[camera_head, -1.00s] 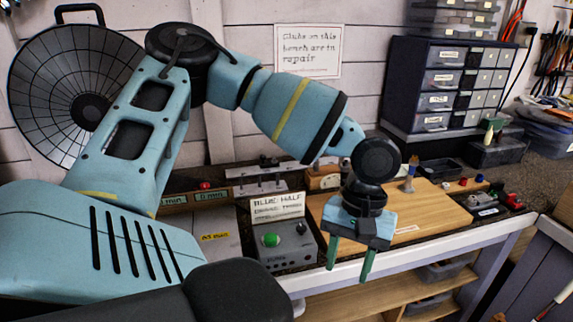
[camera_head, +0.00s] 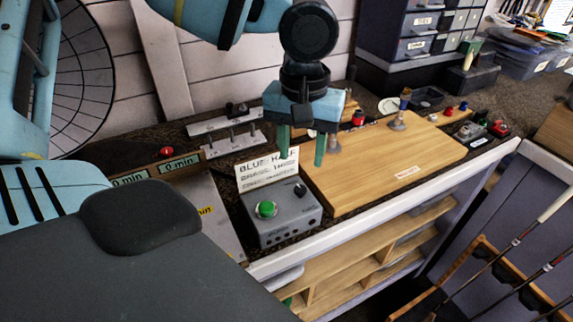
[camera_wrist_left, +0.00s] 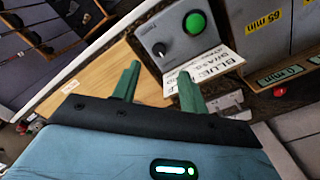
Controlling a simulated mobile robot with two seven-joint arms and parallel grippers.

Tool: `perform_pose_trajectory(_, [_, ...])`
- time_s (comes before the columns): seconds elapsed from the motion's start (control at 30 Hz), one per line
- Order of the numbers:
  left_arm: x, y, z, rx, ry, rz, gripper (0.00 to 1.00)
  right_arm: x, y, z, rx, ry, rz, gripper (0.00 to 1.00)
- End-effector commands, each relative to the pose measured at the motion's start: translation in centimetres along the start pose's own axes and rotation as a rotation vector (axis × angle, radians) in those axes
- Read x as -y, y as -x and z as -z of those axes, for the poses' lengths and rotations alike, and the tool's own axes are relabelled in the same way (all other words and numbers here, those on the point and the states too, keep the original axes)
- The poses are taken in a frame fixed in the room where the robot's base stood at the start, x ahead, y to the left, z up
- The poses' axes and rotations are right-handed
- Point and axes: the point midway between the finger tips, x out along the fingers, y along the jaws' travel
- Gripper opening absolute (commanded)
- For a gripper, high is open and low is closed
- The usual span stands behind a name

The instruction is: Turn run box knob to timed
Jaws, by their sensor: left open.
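The grey run box (camera_head: 285,222) stands near the front edge of the bench, with a green button (camera_head: 266,209) and a small black knob (camera_head: 300,190) on top. In the left wrist view the box (camera_wrist_left: 180,42) shows at the top, with its knob (camera_wrist_left: 158,50) just beyond my fingertips. My left gripper (camera_head: 301,160) points down, open and empty, above and behind the knob in the head view. It also shows open in the left wrist view (camera_wrist_left: 160,70). The knob's setting is too small to read. My right gripper is not seen.
A "BLUE HALF" card (camera_head: 266,172) stands behind the box. A wooden board (camera_head: 375,172) with upright tools lies to its right. A metal rack (camera_head: 232,143) and timer displays (camera_head: 150,173) are behind and left. Golf clubs (camera_head: 535,230) lean at the lower right.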

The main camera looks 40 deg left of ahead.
Motion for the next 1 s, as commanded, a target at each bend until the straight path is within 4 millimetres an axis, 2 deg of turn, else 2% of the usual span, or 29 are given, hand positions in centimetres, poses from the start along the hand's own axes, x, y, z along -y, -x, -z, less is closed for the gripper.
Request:
perform_pose_trajectory(0.27, [0.0,-0.2,0.0,-0.002,-0.002,0.001,0.43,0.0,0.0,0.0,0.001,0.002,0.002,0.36])
perform_pose_trajectory(0.37, [0.0,-1.1,0.0,-0.001,-0.002,0.001,0.43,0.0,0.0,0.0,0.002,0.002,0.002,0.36])
perform_pose_trajectory(0.7, [0.0,-6.0,0.0,-0.001,-0.001,0.003,0.43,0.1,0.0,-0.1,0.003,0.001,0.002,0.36])
perform_pose_trajectory(1.0, [0.0,-7.7,0.1,-0.004,-0.001,-0.001,0.43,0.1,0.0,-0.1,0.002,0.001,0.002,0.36])
